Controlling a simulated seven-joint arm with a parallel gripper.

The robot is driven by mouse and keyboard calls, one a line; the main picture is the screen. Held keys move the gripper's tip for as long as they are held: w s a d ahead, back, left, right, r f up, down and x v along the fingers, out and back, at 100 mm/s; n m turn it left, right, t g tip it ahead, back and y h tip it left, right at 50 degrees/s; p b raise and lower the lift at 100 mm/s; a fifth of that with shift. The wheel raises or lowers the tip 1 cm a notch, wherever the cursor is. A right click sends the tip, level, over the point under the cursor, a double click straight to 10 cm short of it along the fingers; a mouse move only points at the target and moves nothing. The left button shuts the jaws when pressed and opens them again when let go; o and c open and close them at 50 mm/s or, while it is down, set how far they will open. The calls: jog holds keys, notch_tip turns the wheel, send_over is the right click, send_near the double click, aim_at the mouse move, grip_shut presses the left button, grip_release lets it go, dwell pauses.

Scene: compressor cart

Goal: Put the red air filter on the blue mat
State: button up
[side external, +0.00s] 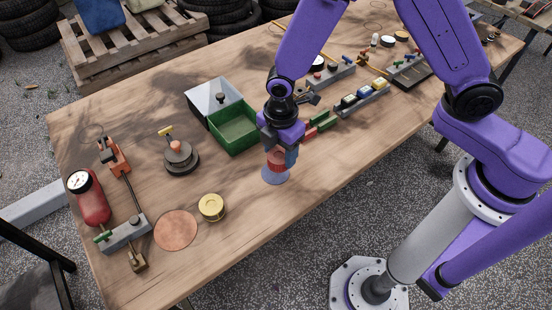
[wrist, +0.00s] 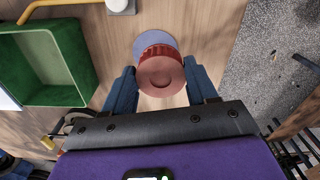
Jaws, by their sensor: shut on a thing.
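My gripper (side external: 278,157) is shut on the red air filter (side external: 276,160), a short red cylinder with a ribbed edge. In the wrist view the filter (wrist: 160,76) sits between the two blue fingers (wrist: 160,88). The round blue mat (side external: 276,178) lies flat on the table directly below the filter in the side view. In the wrist view part of the mat (wrist: 152,42) shows past the filter's far edge; the filter hides the rest. I cannot tell whether the filter touches the mat or hangs just above it.
A green open box (side external: 235,130) stands close to the left of my gripper. A brass tin (side external: 211,207) and a flat copper-coloured disc (side external: 176,231) lie toward the front left. Red and green blocks (side external: 318,125) stand just right. Bare wood lies between mat and front edge.

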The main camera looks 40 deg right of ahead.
aim_at(276, 161)
jog(key=shift+w+a+f, duration=0.15)
jog(key=shift+w+f, duration=0.1)
jog(key=shift+f, duration=0.1)
jog(key=shift+w+a+f, duration=0.15)
jog(key=shift+f, duration=1.6)
jog(key=shift+f, duration=0.15)
jog(key=o, duration=1.1)
notch_tip(276, 161, up, 12)
jog(key=shift+r, duration=0.2)
